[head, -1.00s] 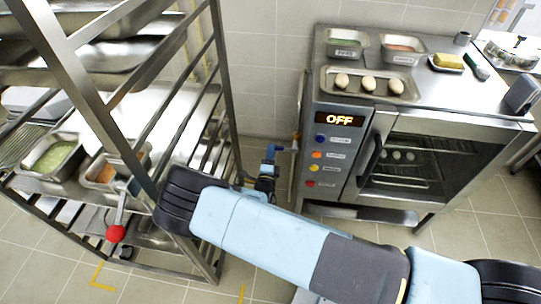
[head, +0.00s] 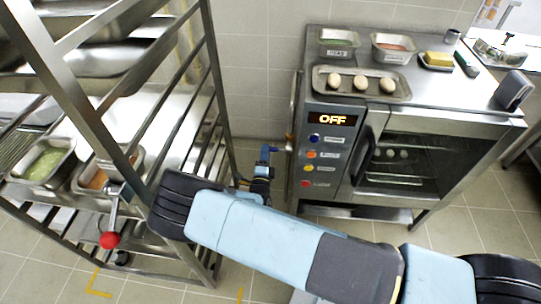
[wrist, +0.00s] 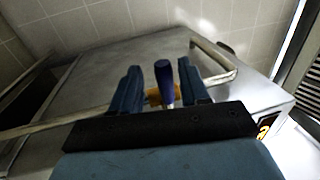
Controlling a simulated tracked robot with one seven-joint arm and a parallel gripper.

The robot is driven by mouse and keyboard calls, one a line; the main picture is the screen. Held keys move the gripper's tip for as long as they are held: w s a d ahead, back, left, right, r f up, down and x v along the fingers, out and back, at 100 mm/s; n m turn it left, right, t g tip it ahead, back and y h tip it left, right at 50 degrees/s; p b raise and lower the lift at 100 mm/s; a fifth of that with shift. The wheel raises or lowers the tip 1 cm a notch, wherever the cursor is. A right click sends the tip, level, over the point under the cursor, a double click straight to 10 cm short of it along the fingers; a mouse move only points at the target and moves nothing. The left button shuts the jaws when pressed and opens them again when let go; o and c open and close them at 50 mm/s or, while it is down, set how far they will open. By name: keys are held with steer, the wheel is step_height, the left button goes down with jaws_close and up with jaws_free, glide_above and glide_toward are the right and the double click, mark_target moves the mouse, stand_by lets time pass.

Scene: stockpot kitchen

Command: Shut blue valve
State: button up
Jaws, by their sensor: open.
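The blue valve handle (head: 271,149) shows in the head view in the gap between the rack and the oven, by the wall. My gripper (head: 263,170) is just below it there, partly hidden behind my arm. In the wrist view the dark blue handle (wrist: 164,84) stands up between the two fingers of my gripper (wrist: 159,68). The fingers are apart, one on each side, with visible space between them and the handle. A brass-coloured valve body (wrist: 152,97) shows behind the handle, partly hidden by the fingers.
The oven (head: 410,120) with an OFF display stands right of the valve, trays and eggs on top. A metal rack (head: 215,110) with food pans stands left, a red-knobbed lever (head: 109,240) at its front. A pale metal pipe or rail (wrist: 215,55) runs near the fingers.

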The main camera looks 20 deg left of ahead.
steer(key=v, duration=1.3)
steer(key=shift+s+f, duration=0.15)
steer(key=shift+s, duration=0.15)
steer(key=shift+d, duration=0.15)
